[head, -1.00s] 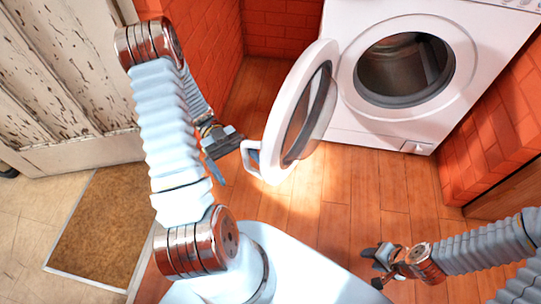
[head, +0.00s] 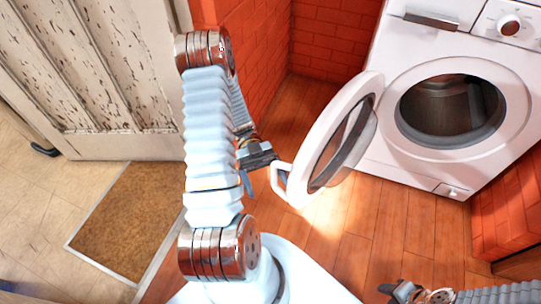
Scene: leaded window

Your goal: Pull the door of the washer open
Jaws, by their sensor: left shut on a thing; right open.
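The white washer (head: 415,165) stands at the upper right with its round drum opening (head: 450,108) uncovered. Its round door (head: 315,140), with a dark glass middle, is swung wide open to the left, standing out from the front. A white loop handle (head: 277,183) sits on the door's free edge. My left gripper (head: 268,167) is at this handle and shut on it; my arm hides part of the gripper. My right gripper (head: 395,292) is open and empty at the bottom edge, low over the floor and apart from the washer; it is partly cut off.
Red brick walls (head: 335,40) stand behind and to the right of the washer. A worn white panelled door (head: 90,70) is at the left, with a brown mat (head: 130,220) before it. The wooden floor (head: 345,230) in front of the washer is clear.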

